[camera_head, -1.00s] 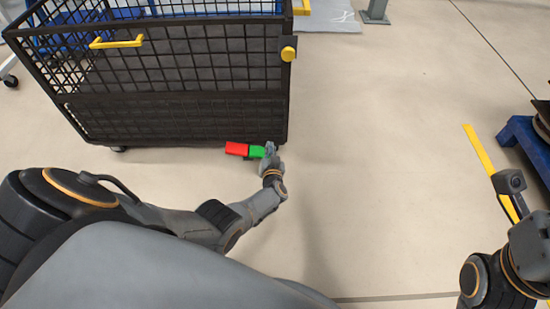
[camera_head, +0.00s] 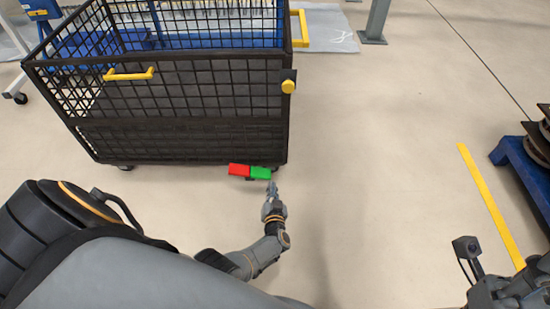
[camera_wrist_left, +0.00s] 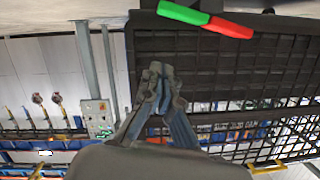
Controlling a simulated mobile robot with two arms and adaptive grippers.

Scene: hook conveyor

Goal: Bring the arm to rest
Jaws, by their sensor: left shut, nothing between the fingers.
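My left gripper (camera_head: 271,186) is shut and empty, low in front of the cart's near right bottom corner. In the left wrist view its fingertips (camera_wrist_left: 155,72) are together with nothing between them. A red and green bar (camera_head: 249,171) sits at the bottom edge of the black mesh cart (camera_head: 180,140), just beyond the fingertips and apart from them. In the left wrist view the bar (camera_wrist_left: 206,18) shows at the top, clear of the fingers. Part of my right arm shows at the lower right edge; its fingers are not visible.
A blue pallet (camera_head: 522,165) stands at the right, beside a yellow floor stripe (camera_head: 490,205). The floor between cart and stripe is clear.

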